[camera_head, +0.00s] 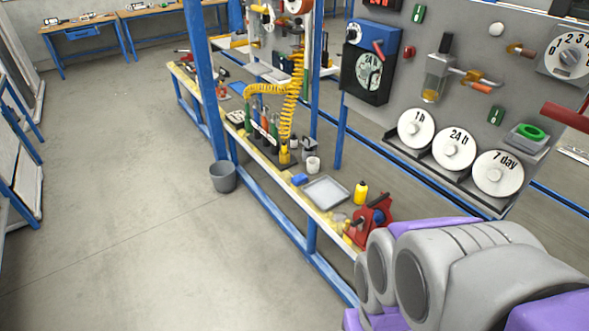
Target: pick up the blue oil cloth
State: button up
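A small blue item (299,179), which looks like a folded cloth, lies on the long narrow bench (262,190), just left of a grey metal tray. It is too small to tell for sure that it is the oil cloth. Another flat blue piece (238,88) lies farther back on the same bench. My arm, grey and purple, fills the lower right corner. My gripper is not in view, and nothing is seen touching either blue piece.
The grey tray (326,192), a white cup (313,164), a yellow bottle (361,192) and a red vise (372,216) stand on the bench. A grey bucket (223,176) sits on the floor. A grey panel (420,100) with dials rises at right. The left floor is clear.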

aim_at(300, 179)
jog(key=z, duration=0.3)
jog(key=i+j+z, duration=0.45)
jog(key=j+z, duration=0.25)
jog(key=i+j+z, duration=0.2)
jog(key=j, duration=0.25)
jog(key=i+j, duration=0.15)
jog(key=j, duration=0.35)
jog(key=i+j+z, duration=0.1)
jog(key=j, duration=0.45)
jog(key=i+j, duration=0.1)
jog(key=j, duration=0.4)
jog(key=i+j, duration=0.15)
jog(key=j, duration=0.4)
jog(key=i+j+z, duration=0.1)
jog(key=j, duration=0.45)
jog(key=i, duration=0.45)
